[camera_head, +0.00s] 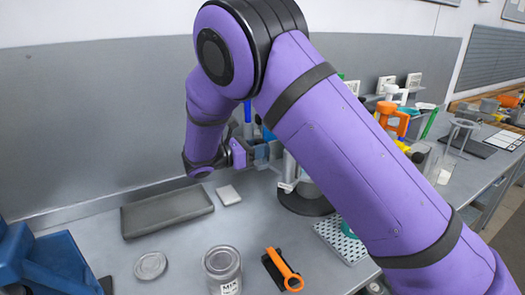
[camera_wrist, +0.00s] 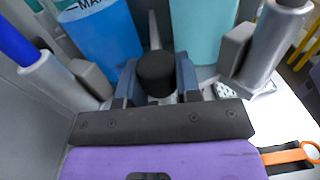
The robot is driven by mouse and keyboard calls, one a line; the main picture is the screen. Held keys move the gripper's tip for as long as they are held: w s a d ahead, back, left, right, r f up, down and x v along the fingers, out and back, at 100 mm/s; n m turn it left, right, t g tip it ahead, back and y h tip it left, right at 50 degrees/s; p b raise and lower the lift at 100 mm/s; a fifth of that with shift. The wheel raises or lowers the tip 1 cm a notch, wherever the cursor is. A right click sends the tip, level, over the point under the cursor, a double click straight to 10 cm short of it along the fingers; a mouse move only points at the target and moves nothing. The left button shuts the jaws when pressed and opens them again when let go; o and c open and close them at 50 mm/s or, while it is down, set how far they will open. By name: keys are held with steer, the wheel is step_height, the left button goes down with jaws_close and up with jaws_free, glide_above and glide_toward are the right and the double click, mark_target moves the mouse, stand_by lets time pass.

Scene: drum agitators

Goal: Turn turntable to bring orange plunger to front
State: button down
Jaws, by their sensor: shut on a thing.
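The turntable shows in the head view as a dark round base (camera_head: 305,205), mostly hidden behind my arm. In the wrist view a blue drum (camera_wrist: 103,35) with lettering and a teal drum (camera_wrist: 203,28) stand ahead of my gripper. A blue plunger (camera_wrist: 17,38) rises from a silver cylinder at the left; it also shows in the head view (camera_head: 248,113). My gripper (camera_wrist: 157,78) is shut on a black knob (camera_wrist: 156,72) between the drums. In the head view my gripper (camera_head: 255,152) is partly hidden. I cannot make out an orange plunger on the turntable.
An orange ring-ended tool (camera_head: 284,270) lies on a black block at the front, beside an open can (camera_head: 222,268) and a round lid (camera_head: 150,265). A grey tray (camera_head: 167,211) lies left. An orange fixture (camera_head: 392,115) stands farther right. Blue bins (camera_head: 50,265) fill the left corner.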

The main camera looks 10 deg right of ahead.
steer(key=shift+w+a, duration=0.1)
steer(key=shift+w, duration=0.2)
stand_by(0.4)
steer(key=c, duration=0.8)
jaws_free()
steer(key=v, duration=1)
steer(key=shift+s+a, duration=0.1)
steer(key=shift+a, duration=0.3)
